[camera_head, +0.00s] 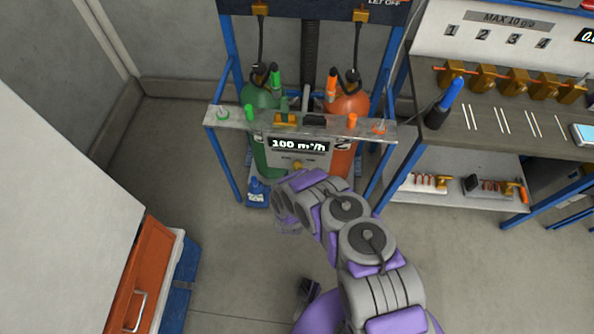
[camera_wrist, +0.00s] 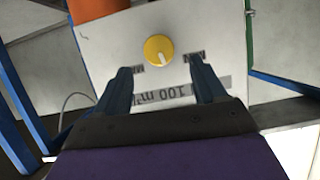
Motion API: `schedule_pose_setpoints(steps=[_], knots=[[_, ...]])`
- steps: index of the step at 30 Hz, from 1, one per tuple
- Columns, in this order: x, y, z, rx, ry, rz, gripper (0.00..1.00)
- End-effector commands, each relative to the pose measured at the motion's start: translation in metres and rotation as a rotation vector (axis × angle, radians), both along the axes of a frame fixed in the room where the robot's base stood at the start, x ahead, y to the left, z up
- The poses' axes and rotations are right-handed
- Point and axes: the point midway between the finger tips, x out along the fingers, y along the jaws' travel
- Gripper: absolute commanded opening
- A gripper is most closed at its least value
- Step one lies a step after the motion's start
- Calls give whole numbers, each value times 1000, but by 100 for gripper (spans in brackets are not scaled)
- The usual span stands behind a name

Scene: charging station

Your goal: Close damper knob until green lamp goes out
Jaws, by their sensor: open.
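The yellow damper knob (camera_wrist: 159,49) is on a pale panel (camera_wrist: 218,30), with a light pointer mark toward the display. It shows small in the head view (camera_head: 298,165), below a display (camera_head: 299,144) reading 100 m³/h. The display is upside down in the wrist view (camera_wrist: 165,93). My gripper (camera_wrist: 158,64) is open, its dark blue fingers pointing at the panel on either side of the knob's line. Contact with the knob cannot be told.
A green cylinder (camera_head: 262,150) and an orange cylinder (camera_head: 341,155) stand behind the panel in a blue frame. A workbench (camera_head: 480,140) with brass valves (camera_head: 515,80) is on the right. An orange cabinet (camera_head: 140,275) is at lower left. The floor between is mostly clear.

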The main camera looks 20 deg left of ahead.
Motion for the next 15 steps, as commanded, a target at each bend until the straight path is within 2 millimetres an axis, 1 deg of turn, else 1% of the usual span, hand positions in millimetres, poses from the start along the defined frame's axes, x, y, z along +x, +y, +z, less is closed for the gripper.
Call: schedule_pose_setpoints(steps=[1, 6, 12, 15], knots=[[9, 0, -6, -1, 0, -4, 71], [34, 8, -15, 1, -4, -2, 71], [50, 14, -21, 1, -1, 0, 71], [54, 14, -23, -1, 0, -1, 71]])
